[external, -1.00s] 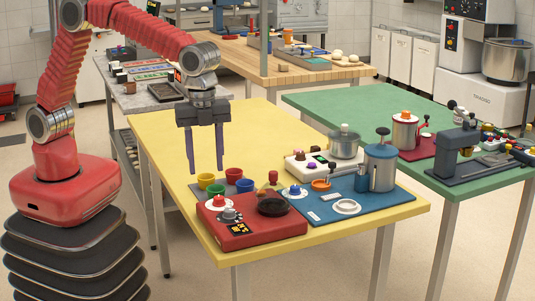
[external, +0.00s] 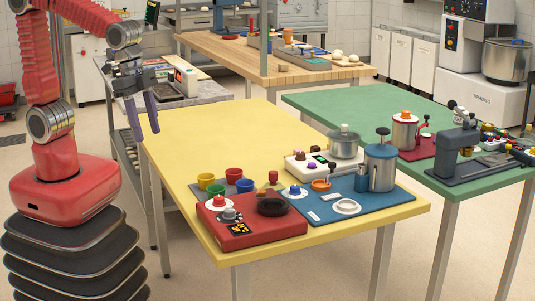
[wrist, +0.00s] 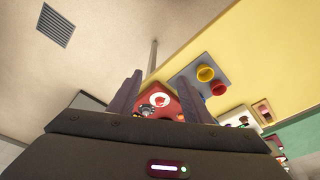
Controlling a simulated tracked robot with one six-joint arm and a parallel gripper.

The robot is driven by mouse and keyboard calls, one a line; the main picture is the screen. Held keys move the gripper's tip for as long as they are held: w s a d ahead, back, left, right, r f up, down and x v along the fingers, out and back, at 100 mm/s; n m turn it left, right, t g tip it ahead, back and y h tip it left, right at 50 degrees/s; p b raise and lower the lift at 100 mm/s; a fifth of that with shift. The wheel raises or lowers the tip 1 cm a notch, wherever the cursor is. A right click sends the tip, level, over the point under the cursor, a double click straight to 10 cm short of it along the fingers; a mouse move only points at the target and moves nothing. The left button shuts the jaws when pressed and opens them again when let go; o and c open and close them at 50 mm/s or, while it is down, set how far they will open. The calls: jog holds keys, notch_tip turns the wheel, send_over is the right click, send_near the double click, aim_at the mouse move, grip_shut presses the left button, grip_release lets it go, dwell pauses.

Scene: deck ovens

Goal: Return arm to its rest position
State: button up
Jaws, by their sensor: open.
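My gripper (external: 144,116) hangs beside the left edge of the yellow table (external: 215,130) in the external view, with its two purple-grey fingers apart and nothing between them. My red arm is folded back at the left, close above my base. In the wrist view my gripper (wrist: 162,95) shows both fingers spread, with no object held. Beyond the fingers lie part of the red control box (wrist: 160,98) and the grey tray with cups (wrist: 190,75).
The yellow table carries a red box (external: 250,228), coloured cups (external: 233,175) and a blue board with a canister (external: 380,168) at its front. Its far left half is bare. A grey side table (external: 190,92) stands behind my gripper; a green table (external: 360,105) stands right.

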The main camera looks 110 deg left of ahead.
jog(key=s+a+r+n+t, duration=0.1)
jog(key=s+a+r+t, duration=0.1)
jog(key=s, duration=0.9)
jog(key=shift+s+a+r+n+t, duration=0.15)
jog(key=shift+s+r+n+t, duration=0.2)
jog(key=shift+r+t, duration=0.25)
dwell(2.1)
